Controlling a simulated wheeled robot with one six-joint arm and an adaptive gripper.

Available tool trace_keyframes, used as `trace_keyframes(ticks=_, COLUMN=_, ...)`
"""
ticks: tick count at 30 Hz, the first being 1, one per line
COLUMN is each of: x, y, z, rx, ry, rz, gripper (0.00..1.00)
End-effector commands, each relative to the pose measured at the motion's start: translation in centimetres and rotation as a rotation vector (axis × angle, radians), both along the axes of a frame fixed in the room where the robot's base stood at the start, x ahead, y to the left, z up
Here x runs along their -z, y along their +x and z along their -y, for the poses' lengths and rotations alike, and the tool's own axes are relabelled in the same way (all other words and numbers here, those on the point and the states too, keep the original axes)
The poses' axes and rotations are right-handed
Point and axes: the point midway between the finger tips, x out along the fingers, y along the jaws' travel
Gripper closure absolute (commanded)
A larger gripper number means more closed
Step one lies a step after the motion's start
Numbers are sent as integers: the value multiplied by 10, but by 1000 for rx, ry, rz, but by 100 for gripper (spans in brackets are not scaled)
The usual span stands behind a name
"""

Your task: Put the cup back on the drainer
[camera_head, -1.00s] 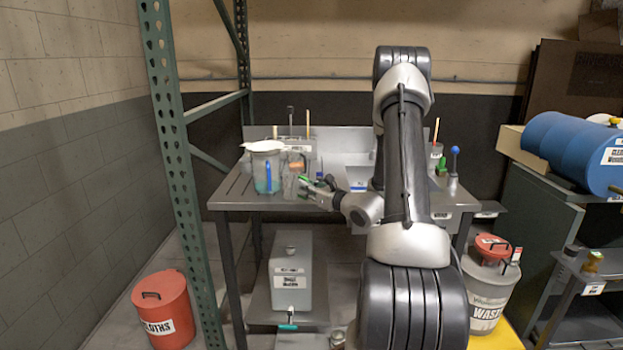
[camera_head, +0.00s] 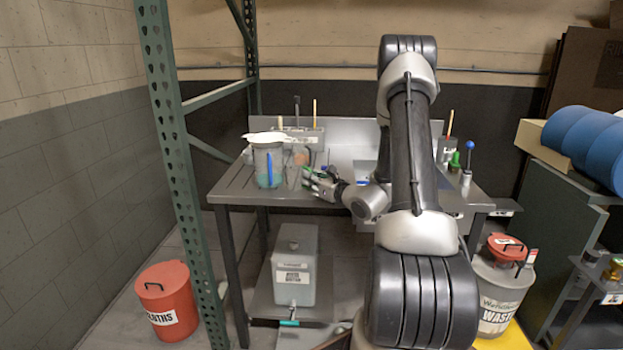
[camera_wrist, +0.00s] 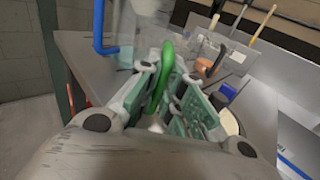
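A clear cup (camera_head: 294,172) with a green handle is beside my gripper, at the bench's front left. In the wrist view the green handle (camera_wrist: 162,75) stands upright between the finger pads; the cup's clear body is hard to make out there. My gripper (camera_head: 316,180) reaches the handle from the right, and its fingers (camera_wrist: 163,82) lean in on both sides of it. Whether the pads press on the handle cannot be seen. The grooved left end of the bench top (camera_head: 232,185) may be the drainer.
A clear jug (camera_head: 262,168) with a blue handle and white lid stands just left of the cup. A pot with orange contents (camera_head: 299,153) and upright sticks are behind. A green rack post (camera_head: 172,150) rises left of the bench. My arm hides the bench's right middle.

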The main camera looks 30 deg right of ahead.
Motion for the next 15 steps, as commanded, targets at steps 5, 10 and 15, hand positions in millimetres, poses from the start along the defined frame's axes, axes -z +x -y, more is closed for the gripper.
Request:
trace_keyframes(ticks=5, x=0, y=0, z=0, rx=0, ry=0, rz=0, gripper=70)
trace_keyframes(ticks=10, x=1, y=0, z=0, rx=0, ry=0, rz=0, gripper=70)
trace_keyframes(ticks=15, x=-3, y=0, z=0, rx=0, ry=-1, rz=1, gripper=70)
